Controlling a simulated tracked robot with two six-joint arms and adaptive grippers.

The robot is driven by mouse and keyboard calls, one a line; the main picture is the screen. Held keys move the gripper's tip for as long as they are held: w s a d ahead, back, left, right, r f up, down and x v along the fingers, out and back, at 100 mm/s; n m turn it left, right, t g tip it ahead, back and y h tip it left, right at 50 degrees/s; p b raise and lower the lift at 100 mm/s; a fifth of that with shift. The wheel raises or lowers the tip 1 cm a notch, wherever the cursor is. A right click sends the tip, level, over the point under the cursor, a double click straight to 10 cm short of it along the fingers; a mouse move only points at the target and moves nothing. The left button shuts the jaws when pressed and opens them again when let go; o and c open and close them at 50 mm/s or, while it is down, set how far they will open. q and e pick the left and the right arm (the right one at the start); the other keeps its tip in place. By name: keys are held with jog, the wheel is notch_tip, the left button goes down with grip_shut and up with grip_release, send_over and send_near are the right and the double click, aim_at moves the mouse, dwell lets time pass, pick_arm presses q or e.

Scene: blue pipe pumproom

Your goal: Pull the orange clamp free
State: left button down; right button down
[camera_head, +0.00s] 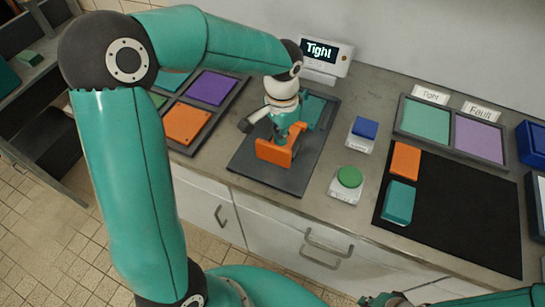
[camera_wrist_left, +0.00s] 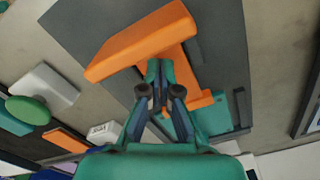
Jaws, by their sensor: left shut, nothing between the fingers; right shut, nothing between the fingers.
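The orange clamp (camera_head: 275,154) stands on the dark grey plate (camera_head: 245,180) on the bench. In the left wrist view the clamp (camera_wrist_left: 145,42) shows as a wide orange bar with a narrower part running down behind my fingers. A teal part (camera_head: 318,110) lies behind it on the same plate. My left gripper (camera_head: 284,138) is shut and empty, pointing down at the clamp. Its fingertips (camera_wrist_left: 160,72) overlap the clamp in the wrist view; I cannot tell whether they touch it. My right gripper (camera_head: 372,299) is shut and empty at the bottom edge, away from the clamp.
A display (camera_head: 325,55) behind the plate reads "Tight". A blue button (camera_head: 364,128) and a green button (camera_head: 349,177) stand to the right. Beyond them are a black mat (camera_head: 465,210) with orange and teal blocks, and trays labelled "Tight" (camera_head: 427,122) and "Fault" (camera_head: 478,138).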

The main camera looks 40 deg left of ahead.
pick_arm(q)
jog(key=shift+f+b, duration=0.5)
jog(key=shift+f, duration=0.25)
jog(key=shift+r, duration=0.25)
jog(key=shift+s+d+b, duration=0.15)
jog(key=shift+s, duration=0.45)
jog(key=shift+s+d+b, duration=0.15)
jog(key=shift+s, duration=0.45)
jog(key=shift+s+d+b, duration=0.25)
jog(key=shift+s+b, duration=0.05)
jog(key=shift+s, duration=0.65)
jog(key=shift+s+d+b, duration=0.2)
jog(key=shift+s+b, duration=0.05)
jog(key=shift+s, duration=0.65)
notch_tip(320, 180, up, 9)
jog(key=w+p, duration=0.1)
jog(key=p, duration=0.6)
jog(key=shift+a+p, duration=0.15)
jog(key=shift+p, duration=0.25)
jog(key=shift+w, duration=0.1)
